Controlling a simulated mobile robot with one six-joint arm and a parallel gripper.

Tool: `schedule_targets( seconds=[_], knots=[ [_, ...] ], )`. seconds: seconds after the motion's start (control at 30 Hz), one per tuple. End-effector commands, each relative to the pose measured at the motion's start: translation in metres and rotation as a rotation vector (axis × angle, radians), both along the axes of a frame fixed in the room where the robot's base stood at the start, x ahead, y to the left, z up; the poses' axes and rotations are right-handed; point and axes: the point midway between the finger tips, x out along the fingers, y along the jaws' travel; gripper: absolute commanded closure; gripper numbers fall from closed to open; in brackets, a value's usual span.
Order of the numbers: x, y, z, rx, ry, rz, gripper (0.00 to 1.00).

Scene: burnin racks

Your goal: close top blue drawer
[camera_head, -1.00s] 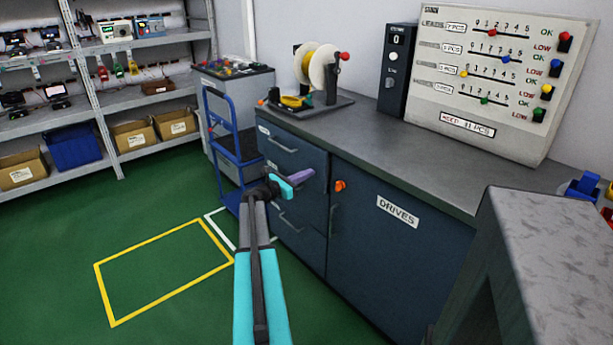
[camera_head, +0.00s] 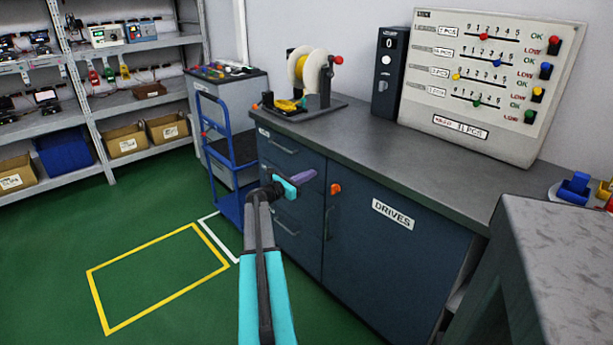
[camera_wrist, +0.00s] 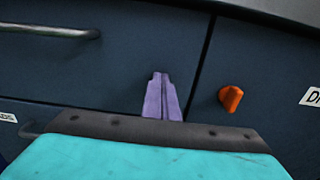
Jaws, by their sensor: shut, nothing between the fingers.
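The top blue drawer (camera_head: 301,160) is the upper drawer of the dark blue bench cabinet, with a grey bar handle (camera_head: 279,146). Its front looks about flush with the cabinet; a small gap would be hard to see. In the wrist view the drawer front (camera_wrist: 110,60) fills the upper left, its handle (camera_wrist: 50,31) at the far left. My gripper (camera_head: 308,176) is shut and empty, its purple fingers pointing at the drawer's right part. The fingers (camera_wrist: 162,97) are right of and below the handle in the wrist view. I cannot tell whether they touch the front.
An orange knob (camera_head: 335,188) sits on the DRIVES door (camera_head: 385,255) just right of my fingers. A lower drawer with a handle (camera_head: 285,225) lies below. A blue cart (camera_head: 228,165) stands left of the cabinet. A grey block (camera_head: 560,240) stands at right. Green floor is open at left.

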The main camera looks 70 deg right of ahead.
Motion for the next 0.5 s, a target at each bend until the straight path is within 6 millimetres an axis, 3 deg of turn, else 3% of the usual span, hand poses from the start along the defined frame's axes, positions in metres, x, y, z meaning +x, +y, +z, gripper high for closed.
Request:
schedule_targets(
  seconds=[0.03, 0.23, 0.5],
  knots=[
    [-0.005, -0.007, 0.005, -0.006, 0.003, -0.001, 1.0],
    [0.0, 0.003, 0.006, -0.008, 0.004, 0.001, 1.0],
    [0.013, 0.038, 0.005, -0.005, 0.003, 0.002, 1.0]
  ],
)
